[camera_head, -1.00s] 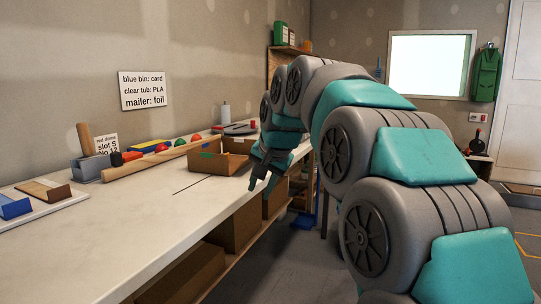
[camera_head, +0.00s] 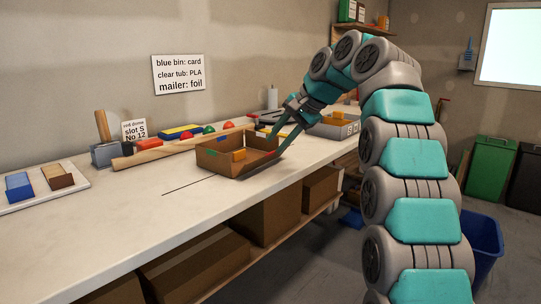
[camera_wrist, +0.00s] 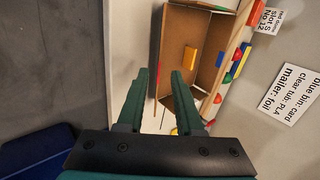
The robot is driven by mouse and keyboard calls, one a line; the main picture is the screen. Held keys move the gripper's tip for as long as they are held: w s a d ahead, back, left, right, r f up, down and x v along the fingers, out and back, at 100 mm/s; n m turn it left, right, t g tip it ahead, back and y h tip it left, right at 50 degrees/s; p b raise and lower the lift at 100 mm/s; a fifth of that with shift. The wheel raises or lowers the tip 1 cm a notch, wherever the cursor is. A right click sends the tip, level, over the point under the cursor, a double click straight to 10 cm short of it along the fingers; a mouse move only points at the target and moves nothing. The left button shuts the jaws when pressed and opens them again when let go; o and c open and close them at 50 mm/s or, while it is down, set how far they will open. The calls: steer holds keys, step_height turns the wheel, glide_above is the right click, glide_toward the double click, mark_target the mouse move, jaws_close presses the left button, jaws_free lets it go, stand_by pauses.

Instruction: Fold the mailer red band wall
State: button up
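The mailer is an open cardboard box (camera_head: 222,168) on the workbench, its walls standing up, with a yellow patch (camera_head: 239,154) inside and a green one on its left side. A red mark (camera_head: 271,153) shows near its right end, close to my fingers. In the wrist view the box (camera_wrist: 187,22) lies ahead, with a thin red strip (camera_wrist: 157,66) along its left edge. My gripper (camera_head: 276,146) is open at the box's right end, its fingers pointing down-left. The wrist view shows the two fingers apart (camera_wrist: 164,76); I cannot tell whether either touches a wall.
A white board (camera_head: 75,186) with blue and brown blocks is at left. Bare bench lies in front of the box.

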mark_target(267, 155)
steer(key=x, duration=0.7)
steer(key=shift+f, duration=0.1)
jaws_close()
stand_by(1.3)
